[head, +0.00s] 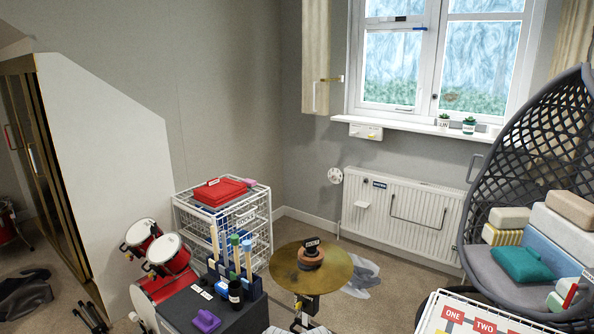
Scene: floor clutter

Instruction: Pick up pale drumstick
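Several upright sticks stand in a dark blue holder on a dark grey box near the bottom centre of the head view. The leftmost stick (214,240) is pale beige and looks like the pale drumstick; its lower end is hidden in the holder. Beside it stand a stick with a green top (235,241) and one with a blue top (247,246). Neither of my grippers shows in the head view.
A cymbal (335,271) stands right of the box, and red drums (168,253) stand left. A white wire basket unit (258,213) is behind. A purple object (206,320) lies on the box. A hanging chair (482,260) is at right.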

